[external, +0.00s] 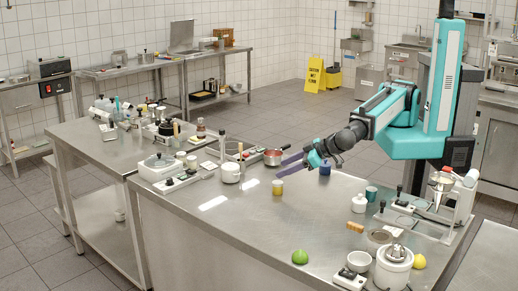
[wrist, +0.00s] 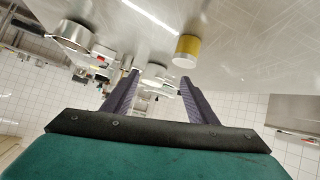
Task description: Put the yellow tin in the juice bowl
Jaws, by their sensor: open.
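The yellow tin (external: 277,187) stands upright on the steel table, just below my gripper's fingertips in the external view. It also shows in the wrist view (wrist: 187,47), beyond the right fingertip and apart from it. My gripper (external: 280,168) is open and empty, with its purple fingers pointing left over the table. Both fingers show apart in the wrist view (wrist: 159,76). A small white bowl (external: 359,260) sits on a low device at the front right, beside a white juicer-like machine (external: 393,266). I cannot tell for sure which is the juice bowl.
A green lime (external: 300,257) and a yellow lemon (external: 419,261) lie near the front right. A white jar (external: 359,203) and teal cup (external: 371,193) stand right of the tin. The table's middle front is clear.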

